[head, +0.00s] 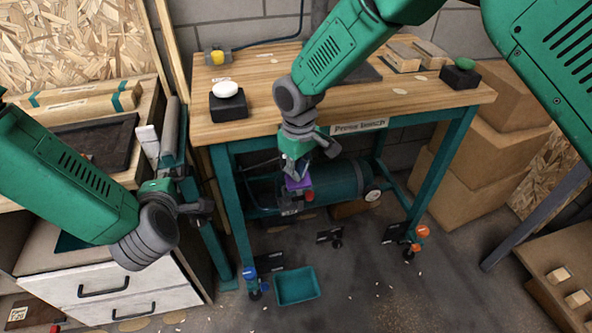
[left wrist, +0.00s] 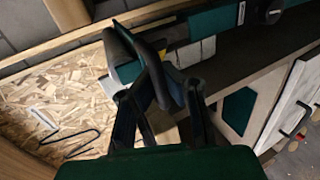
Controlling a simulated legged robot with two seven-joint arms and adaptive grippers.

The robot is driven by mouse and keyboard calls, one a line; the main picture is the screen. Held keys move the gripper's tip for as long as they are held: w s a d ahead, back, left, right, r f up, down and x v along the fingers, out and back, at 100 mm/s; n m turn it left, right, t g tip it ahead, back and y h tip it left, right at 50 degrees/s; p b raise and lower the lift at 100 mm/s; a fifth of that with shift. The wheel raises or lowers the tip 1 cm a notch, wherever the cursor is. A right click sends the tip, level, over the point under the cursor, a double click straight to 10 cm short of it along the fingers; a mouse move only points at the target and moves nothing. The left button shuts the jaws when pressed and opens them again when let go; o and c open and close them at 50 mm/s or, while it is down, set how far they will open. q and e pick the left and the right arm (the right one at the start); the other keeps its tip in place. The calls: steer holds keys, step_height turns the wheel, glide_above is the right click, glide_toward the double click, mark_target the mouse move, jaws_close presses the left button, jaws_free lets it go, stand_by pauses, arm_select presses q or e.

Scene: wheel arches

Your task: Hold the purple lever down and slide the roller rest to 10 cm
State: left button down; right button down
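The purple lever (head: 298,184) shows under the front edge of the press bench, with a red piece beside it. My right gripper (head: 298,168) points down right at the lever and partly covers it. I cannot tell whether its fingers touch or grip it. A grey roller (head: 170,127) on a teal stand, seemingly the roller rest, stands at the left worktop's edge. My left gripper (head: 190,203) is just below that roller in the head view.
The press bench (head: 400,107) carries a black block with a white button (head: 226,89), a block with a green button (head: 463,67) and wooden pieces. A teal tank (head: 335,180) lies beneath. A teal tray (head: 297,286) is on the floor. Cardboard boxes (head: 485,160) stand right.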

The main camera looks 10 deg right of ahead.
arm_select(q)
steer(key=shift+s+r, duration=0.15)
steer(key=shift+r, duration=0.7)
steer(key=shift+s+f, duration=0.1)
arm_select(e)
steer(key=shift+r, duration=3.55)
arm_select(q)
steer(key=c, duration=1.5)
jaws_free()
arm_select(e)
steer(key=shift+s, duration=0.1)
arm_select(q)
steer(key=shift+o, duration=0.7)
steer(key=shift+s, duration=0.1)
arm_select(e)
steer(key=shift+s+r, duration=0.1)
arm_select(q)
steer(key=v, duration=0.6)
steer(key=shift+s+r, duration=0.25)
steer(key=shift+r, duration=0.2)
